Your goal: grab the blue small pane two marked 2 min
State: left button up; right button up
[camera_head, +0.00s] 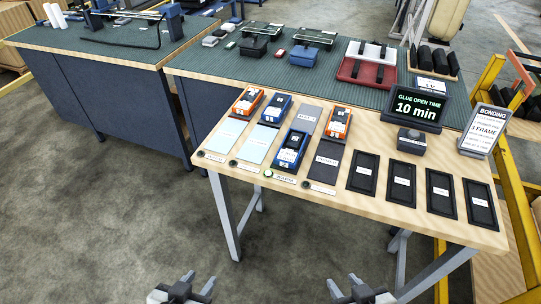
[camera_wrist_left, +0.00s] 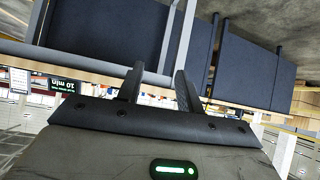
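Two blue cased items lie on the wooden-topped table: a far one (camera_head: 276,109) and a nearer one (camera_head: 291,151). Each has a white label and dark markings too small to read, so I cannot tell which is marked 2 min. My right gripper (camera_head: 342,281) is open and empty, further right.
Several black trays fill the table's right. A sign (camera_head: 416,107) reads "GLUE OPEN TIME 10 min". A green-topped bench (camera_head: 210,62) stands behind. Floor before the table is clear.

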aim_at(287, 156)
jog(key=u, duration=0.9)
jog(key=k, duration=1.2)
jog(key=u, duration=0.95)
jog(key=i, duration=1.5)
jog(key=z, duration=1.25)
jog(key=i, duration=1)
jog(key=z, duration=0.85)
